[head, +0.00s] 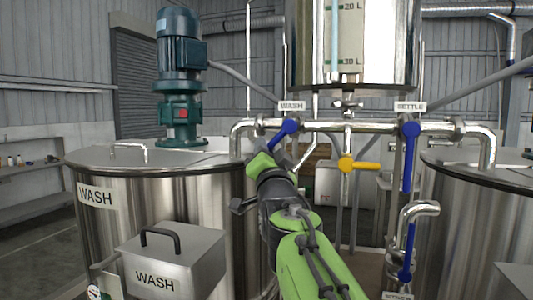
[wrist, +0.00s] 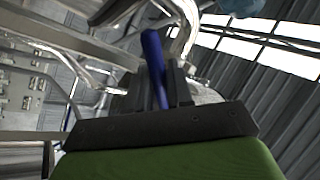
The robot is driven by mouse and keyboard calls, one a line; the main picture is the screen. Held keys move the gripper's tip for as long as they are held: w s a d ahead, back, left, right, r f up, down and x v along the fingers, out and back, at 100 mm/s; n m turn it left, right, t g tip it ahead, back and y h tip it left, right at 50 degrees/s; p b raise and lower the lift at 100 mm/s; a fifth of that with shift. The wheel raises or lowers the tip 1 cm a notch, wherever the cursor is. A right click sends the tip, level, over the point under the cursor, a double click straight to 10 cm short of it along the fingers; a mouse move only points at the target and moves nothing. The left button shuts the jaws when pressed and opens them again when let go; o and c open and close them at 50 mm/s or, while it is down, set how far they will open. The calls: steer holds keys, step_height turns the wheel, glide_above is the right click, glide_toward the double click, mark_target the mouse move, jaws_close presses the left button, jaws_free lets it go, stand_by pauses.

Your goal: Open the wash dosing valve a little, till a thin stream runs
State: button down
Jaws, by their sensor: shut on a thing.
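The wash dosing valve has a blue lever (head: 281,136) under the WASH label (head: 291,106), on the horizontal pipe above the wash tank. The lever slants down and left from its hub. My gripper (head: 265,151) is at the lever's lower end, at the end of my green arm. In the wrist view the blue lever (wrist: 154,62) runs between the dark fingers of my gripper (wrist: 166,92), which are shut on it. The wash tank (head: 160,195) stands at the left with its lid on. I see no stream; the pipe's outlet end is hidden.
A blue SETTLE lever (head: 410,155) hangs straight down at the right. A yellow lever (head: 360,165) points right between the two. A clear level gauge (head: 345,40) is on the steel vessel above. A grey WASH box (head: 170,265) is at the front left.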

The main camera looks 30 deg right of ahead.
steer(key=c, duration=1.2)
jaws_free()
steer(key=shift+w, duration=0.1)
steer(key=shift+o, duration=0.2)
steer(key=b+v, duration=0.4)
steer(key=v, duration=1.1)
steer(key=shift+s+a+f+b, duration=0.15)
steer(key=shift+s+f+b, duration=0.05)
steer(key=shift+s+b, duration=0.2)
steer(key=shift+w, duration=0.1)
